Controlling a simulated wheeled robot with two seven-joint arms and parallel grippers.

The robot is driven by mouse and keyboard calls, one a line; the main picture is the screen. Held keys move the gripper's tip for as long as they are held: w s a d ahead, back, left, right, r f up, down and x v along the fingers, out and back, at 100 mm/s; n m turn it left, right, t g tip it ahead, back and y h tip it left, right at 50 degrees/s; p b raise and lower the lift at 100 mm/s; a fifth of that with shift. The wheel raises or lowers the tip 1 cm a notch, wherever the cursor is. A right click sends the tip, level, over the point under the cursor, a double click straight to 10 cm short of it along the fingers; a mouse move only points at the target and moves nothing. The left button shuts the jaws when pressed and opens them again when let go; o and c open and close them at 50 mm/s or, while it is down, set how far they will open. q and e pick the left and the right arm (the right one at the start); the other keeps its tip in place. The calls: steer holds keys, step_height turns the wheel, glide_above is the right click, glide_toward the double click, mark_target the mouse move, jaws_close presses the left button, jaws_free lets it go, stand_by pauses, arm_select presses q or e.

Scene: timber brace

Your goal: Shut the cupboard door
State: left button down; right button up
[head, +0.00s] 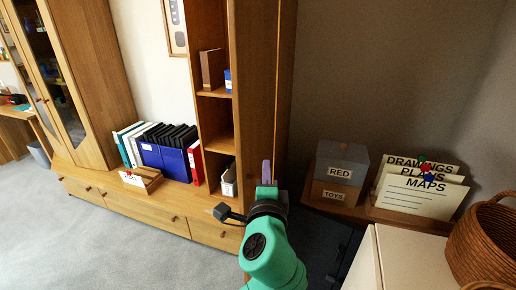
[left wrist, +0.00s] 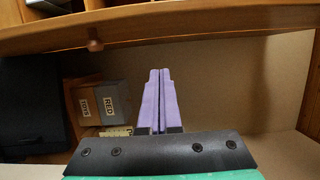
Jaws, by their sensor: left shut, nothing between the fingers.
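The cupboard door (head: 256,70) is a tall wooden panel standing open at the right side of the open shelves (head: 214,95). In the left wrist view a wooden panel (left wrist: 200,28) with a round knob (left wrist: 95,43) crosses the top; it appears to be the door. My left gripper (head: 266,168) has purple fingers, shut and empty, in front of the door's lower part in the head view. In the left wrist view the fingertips (left wrist: 160,73) point toward the panel, with a gap below it in the picture. Contact cannot be told. My right gripper is not in view.
Right of the door, a low shelf holds boxes labelled RED (head: 341,172) and TOYS (head: 333,194) and a paper holder (head: 419,187). A white cabinet (head: 400,262) and wicker basket (head: 485,245) stand at lower right. Grey floor (head: 110,245) is clear at left.

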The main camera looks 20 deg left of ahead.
arm_select(q)
steer(key=p, duration=0.2)
glide_toward(250, 149)
steer(key=w+d+r, duration=0.3)
steer(key=d+r, duration=0.1)
steer(key=a, duration=0.2)
steer(key=w+a+p, duration=0.1)
steer(key=a, duration=0.1)
steer(key=shift+w+a+f, duration=0.1)
steer(key=shift+w+a, duration=0.05)
steer(key=shift+p, duration=0.3)
